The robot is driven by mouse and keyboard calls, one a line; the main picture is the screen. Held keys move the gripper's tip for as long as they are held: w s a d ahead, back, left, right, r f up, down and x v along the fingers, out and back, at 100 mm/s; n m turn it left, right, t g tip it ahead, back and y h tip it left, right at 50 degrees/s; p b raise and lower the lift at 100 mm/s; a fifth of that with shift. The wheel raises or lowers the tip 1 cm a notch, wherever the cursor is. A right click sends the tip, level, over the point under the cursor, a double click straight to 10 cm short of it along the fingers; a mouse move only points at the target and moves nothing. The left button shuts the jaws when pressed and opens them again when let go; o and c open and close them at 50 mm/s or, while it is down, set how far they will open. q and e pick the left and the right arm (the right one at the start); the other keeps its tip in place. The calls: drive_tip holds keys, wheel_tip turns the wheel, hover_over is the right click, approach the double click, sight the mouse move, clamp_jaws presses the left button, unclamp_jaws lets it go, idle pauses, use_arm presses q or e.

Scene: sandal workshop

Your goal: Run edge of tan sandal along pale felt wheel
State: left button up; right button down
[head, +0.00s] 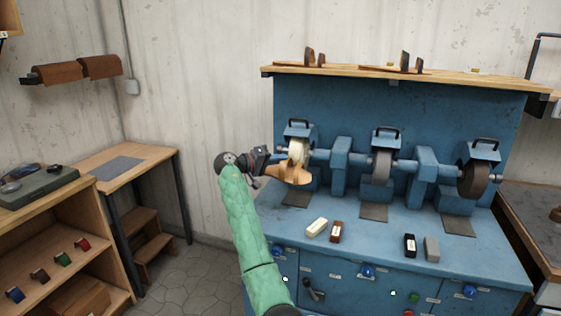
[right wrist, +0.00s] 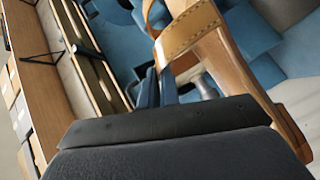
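The pale felt wheel (head: 300,147) is the leftmost wheel on the blue grinding bench. The tan sandal (head: 297,176) is up at this wheel, in front of its lower part. I cannot tell whether its edge touches the wheel. My right gripper (head: 272,168) is shut on the sandal and holds it from the left, above the bench top. My left gripper is not in view.
A grey wheel (head: 381,163) and a dark wheel (head: 472,180) stand farther right on the bench (head: 350,220). A cream block (head: 316,227), a brown block (head: 337,231), a black block (head: 410,245) and a grey block (head: 432,249) lie in front. A shelf (head: 400,76) runs above.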

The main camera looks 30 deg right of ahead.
drive_tip(key=shift+w+a+r+b, duration=0.1)
drive_tip(key=shift+w+a+b, duration=0.25)
drive_tip(key=shift+w+a, duration=0.4)
idle(0.8)
drive_tip(key=shift+w+d, duration=0.1)
idle(0.6)
drive_tip(key=shift+w+a+r+b, duration=0.15)
drive_tip(key=shift+w+a+b, duration=0.45)
drive_tip(key=shift+w+a, duration=0.4)
idle(2.2)
drive_tip(key=shift+w, duration=0.1)
drive_tip(key=shift+w+a, duration=0.1)
drive_tip(key=shift+w, duration=0.1)
drive_tip(key=shift+w+a+b, duration=0.4)
drive_tip(key=shift+w+a, duration=0.05)
drive_tip(key=shift+w, duration=0.3)
idle(1.5)
